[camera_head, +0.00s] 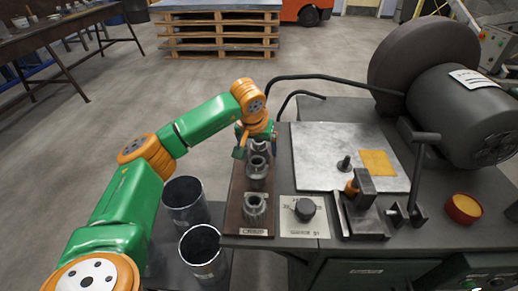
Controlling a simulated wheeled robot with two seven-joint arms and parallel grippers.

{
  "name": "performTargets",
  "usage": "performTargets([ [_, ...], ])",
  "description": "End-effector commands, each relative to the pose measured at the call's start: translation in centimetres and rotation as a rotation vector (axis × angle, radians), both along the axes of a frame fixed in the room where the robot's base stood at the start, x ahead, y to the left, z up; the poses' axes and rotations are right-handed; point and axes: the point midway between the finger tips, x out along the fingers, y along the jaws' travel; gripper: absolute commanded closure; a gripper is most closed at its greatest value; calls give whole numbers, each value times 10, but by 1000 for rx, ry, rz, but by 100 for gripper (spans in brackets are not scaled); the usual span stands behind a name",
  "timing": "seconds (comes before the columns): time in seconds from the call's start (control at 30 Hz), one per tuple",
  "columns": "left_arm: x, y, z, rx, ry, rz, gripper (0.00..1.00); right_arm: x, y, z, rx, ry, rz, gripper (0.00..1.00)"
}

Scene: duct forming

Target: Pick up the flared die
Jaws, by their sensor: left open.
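Several grey metal dies stand in a row on a dark wooden board (236,213). The near die (254,207) stands apart at the front, a middle die (257,167) stands behind it, and a far die (259,147) is partly covered by my gripper. I cannot tell by shape which of them is the flared die. My left gripper (254,140) is open at the far end of the board, pointing down over or beside the far die; whether its fingers touch the die is hidden. My right gripper is not in view.
A black knob (305,208) on a pale plate and a metal clamp (362,208) stand right of the board. Two dark cylindrical bins (203,252) are left of it.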

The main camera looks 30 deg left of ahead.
Motion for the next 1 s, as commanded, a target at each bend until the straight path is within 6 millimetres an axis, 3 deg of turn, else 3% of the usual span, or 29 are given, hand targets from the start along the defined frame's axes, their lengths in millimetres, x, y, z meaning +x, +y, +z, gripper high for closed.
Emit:
performTargets([
  [0.03,0,0,0,0,0,0,12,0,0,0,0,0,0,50],
  [0.37,0,0,0,0,0,0,100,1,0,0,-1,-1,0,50],
  [0.77,0,0,4,-1,-2,1,100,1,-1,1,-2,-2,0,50],
  [1.0,-5,-1,42,0,-8,-1,100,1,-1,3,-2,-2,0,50],
])
